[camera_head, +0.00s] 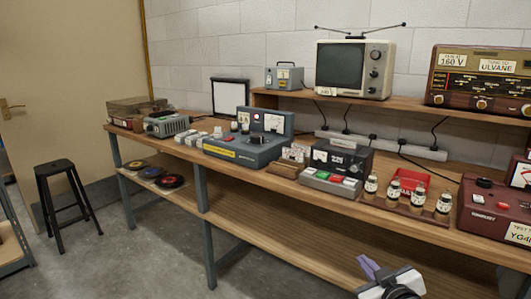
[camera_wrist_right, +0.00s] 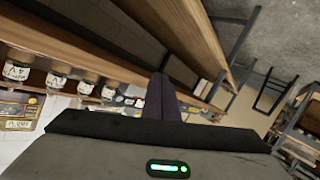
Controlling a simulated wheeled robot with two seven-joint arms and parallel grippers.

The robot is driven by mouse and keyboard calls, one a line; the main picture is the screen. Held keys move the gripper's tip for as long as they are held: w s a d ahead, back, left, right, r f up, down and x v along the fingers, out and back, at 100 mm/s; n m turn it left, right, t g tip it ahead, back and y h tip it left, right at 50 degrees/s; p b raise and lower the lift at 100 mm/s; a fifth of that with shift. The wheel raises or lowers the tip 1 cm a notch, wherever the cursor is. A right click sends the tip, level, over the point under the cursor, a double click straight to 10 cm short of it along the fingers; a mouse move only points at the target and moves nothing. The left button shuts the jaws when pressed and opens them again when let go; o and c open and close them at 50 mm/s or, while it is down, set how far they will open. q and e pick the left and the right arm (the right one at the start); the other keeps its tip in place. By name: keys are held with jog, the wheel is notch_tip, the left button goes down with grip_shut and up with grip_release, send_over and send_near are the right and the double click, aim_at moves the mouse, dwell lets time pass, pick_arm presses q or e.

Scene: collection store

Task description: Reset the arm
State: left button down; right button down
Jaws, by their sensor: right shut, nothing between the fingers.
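My right gripper (camera_head: 369,268) shows at the bottom of the head view, right of centre, in front of the bench. Its purple fingers are together with nothing between them. In the right wrist view the shut fingers (camera_wrist_right: 160,100) point up the picture, with the bench edges beyond them. The gripper appears apart from the bench and holds nothing. My left gripper is in neither view.
A long wooden bench (camera_head: 250,178) with a lower shelf (camera_head: 250,226) carries a television (camera_head: 353,70), a radio (camera_head: 483,82), labelled jars (camera_head: 444,203), a red tray (camera_head: 412,180) and electrical devices. A black stool (camera_head: 63,168) stands at left. The grey floor (camera_head: 130,265) before the bench is clear.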

jog(key=s+a+f+m+g+y+p, duration=0.1)
jog(key=s+a+f+g, duration=0.3)
jog(key=s+f, duration=1.05)
jog(key=s+a+f+g, duration=0.1)
jog(key=s+a+f, duration=0.1)
jog(key=s, duration=0.8)
jog(key=s+a+f+m+g+p, duration=0.1)
jog(key=s+a+f, duration=0.2)
jog(key=s, duration=0.6)
jog(key=shift+s+f+m+y, duration=0.3)
jog(key=shift+s+f+y, duration=0.1)
jog(key=shift+f, duration=0.3)
